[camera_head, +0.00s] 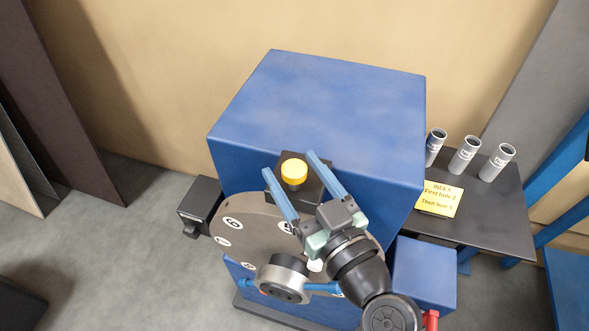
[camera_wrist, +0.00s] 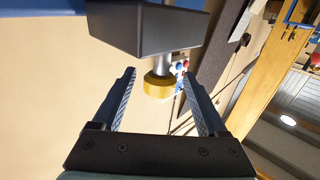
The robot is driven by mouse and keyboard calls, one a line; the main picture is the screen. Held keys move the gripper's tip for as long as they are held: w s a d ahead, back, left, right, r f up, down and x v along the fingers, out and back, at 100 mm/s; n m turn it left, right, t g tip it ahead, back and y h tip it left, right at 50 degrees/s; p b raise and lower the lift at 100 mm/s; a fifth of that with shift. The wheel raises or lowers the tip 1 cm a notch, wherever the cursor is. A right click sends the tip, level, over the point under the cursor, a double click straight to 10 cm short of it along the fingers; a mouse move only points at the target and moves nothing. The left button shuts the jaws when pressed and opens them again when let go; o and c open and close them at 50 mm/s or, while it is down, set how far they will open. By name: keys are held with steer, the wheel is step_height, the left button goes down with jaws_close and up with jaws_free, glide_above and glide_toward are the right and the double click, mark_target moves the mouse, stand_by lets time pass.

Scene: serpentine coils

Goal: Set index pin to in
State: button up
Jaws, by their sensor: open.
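The index pin shows a yellow round knob (camera_head: 294,171) on a black block (camera_head: 287,196) at the front of the blue machine housing. In the wrist view the yellow knob (camera_wrist: 158,86) sits on a silver shaft that comes out of the dark block (camera_wrist: 148,28). A length of shaft shows between block and knob. My gripper (camera_head: 288,162) is open, with one blue finger on each side of the knob. In the wrist view my gripper (camera_wrist: 159,74) has the knob between its finger ends, with a gap visible on both sides. It holds nothing.
Below the knob is a grey numbered disc (camera_head: 243,219), partly hidden by my arm, with a round grey hub (camera_head: 284,279) and blue handle. At right, a dark shelf (camera_head: 500,215) carries grey cylinders (camera_head: 464,155) and a yellow note (camera_head: 439,199). A black box (camera_head: 201,205) is at left.

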steer(key=b+v, duration=0.4)
steer(key=v, duration=0.8)
steer(key=shift+s, duration=0.2)
steer(key=w+a+r+m+t+h, duration=0.1)
steer(key=w+r+t+h, duration=0.1)
steer(key=w+r, duration=0.5)
steer(key=w+a+r+m+t+h, duration=0.15)
steer(key=w+r, duration=0.25)
steer(key=r, duration=0.6)
steer(key=s+a+r+m+t+h, duration=0.1)
steer(key=s+r+t+h, duration=0.1)
steer(key=r, duration=0.8)
steer(key=s+a+r+m+t+h, duration=0.2)
steer(key=s+r+t, duration=0.2)
steer(key=r, duration=0.6)
steer(key=shift+s+a+t+h, duration=0.3)
steer(key=shift+t+h, duration=0.05)
steer(key=shift+t, duration=0.6)
